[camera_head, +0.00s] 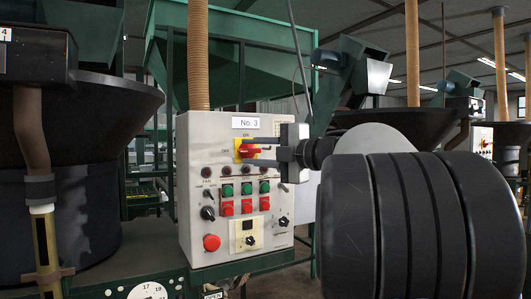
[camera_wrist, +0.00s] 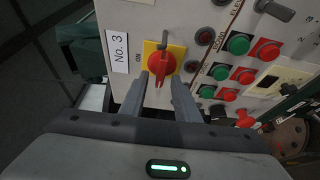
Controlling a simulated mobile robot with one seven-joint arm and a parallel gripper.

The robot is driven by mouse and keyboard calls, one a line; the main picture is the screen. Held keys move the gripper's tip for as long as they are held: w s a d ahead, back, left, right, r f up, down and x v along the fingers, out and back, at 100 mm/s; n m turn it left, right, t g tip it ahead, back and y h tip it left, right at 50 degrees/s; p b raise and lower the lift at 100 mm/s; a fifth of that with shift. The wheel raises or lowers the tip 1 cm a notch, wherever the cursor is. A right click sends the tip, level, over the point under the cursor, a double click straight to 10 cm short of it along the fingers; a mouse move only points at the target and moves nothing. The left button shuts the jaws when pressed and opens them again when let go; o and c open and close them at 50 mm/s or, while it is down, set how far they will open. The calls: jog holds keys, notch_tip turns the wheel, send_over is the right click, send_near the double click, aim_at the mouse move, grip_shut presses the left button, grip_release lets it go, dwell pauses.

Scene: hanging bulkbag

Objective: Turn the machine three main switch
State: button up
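The main switch is a red rotary knob on a yellow plate (camera_head: 243,150), high on the light grey control panel (camera_head: 190,215) labelled "No. 3" (camera_head: 246,122). In the wrist view the red knob (camera_wrist: 161,64) shows close up, its handle pointing toward my gripper, away from the grey lever tip above it. My gripper (camera_head: 258,150) reaches in from the right in the head view. Its two fingers (camera_wrist: 159,84) are apart, one on each side of the handle's end, with a gap visible. They partly hide the yellow plate's right side in the head view. I cannot tell whether they touch the knob.
Green buttons (camera_head: 246,188), red buttons (camera_head: 247,206), a black selector (camera_head: 207,213) and a red stop button (camera_head: 211,242) lie below the switch. A tan hose (camera_head: 198,55) rises behind the panel. Dark hoppers (camera_head: 90,110) stand at left.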

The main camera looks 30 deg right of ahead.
jog(key=v, duration=1.7)
jog(key=shift+s+d, duration=0.1)
